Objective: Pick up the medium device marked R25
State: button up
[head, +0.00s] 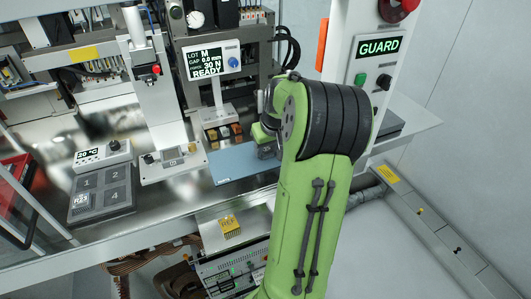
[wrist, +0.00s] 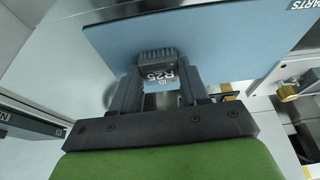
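The dark device with a ribbed end (wrist: 156,57) and a white R25 label shows in the wrist view, over the blue parts mat (wrist: 225,45). My gripper (wrist: 160,75) has its two dark fingers apart, one on each side of the labelled device. I cannot tell whether they press on it or stand just clear. In the head view my gripper (head: 266,142) is at the right end of the blue mat (head: 232,165), mostly hidden by my green arm. The device is hard to make out there.
A grey numbered tray (head: 102,198) at the left has a marked item in one slot. A small fixture (head: 172,162) stands left of the mat. A display reading READY (head: 211,62) and small brown blocks (head: 222,132) are behind it. A GUARD panel (head: 378,48) rises at right.

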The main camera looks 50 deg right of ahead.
aim_at(267, 152)
jog(key=c, duration=0.4)
jog(key=shift+o, duration=0.2)
jog(key=shift+r+p, duration=2.1)
jog(key=shift+r, duration=0.5)
jog(key=shift+f, duration=0.1)
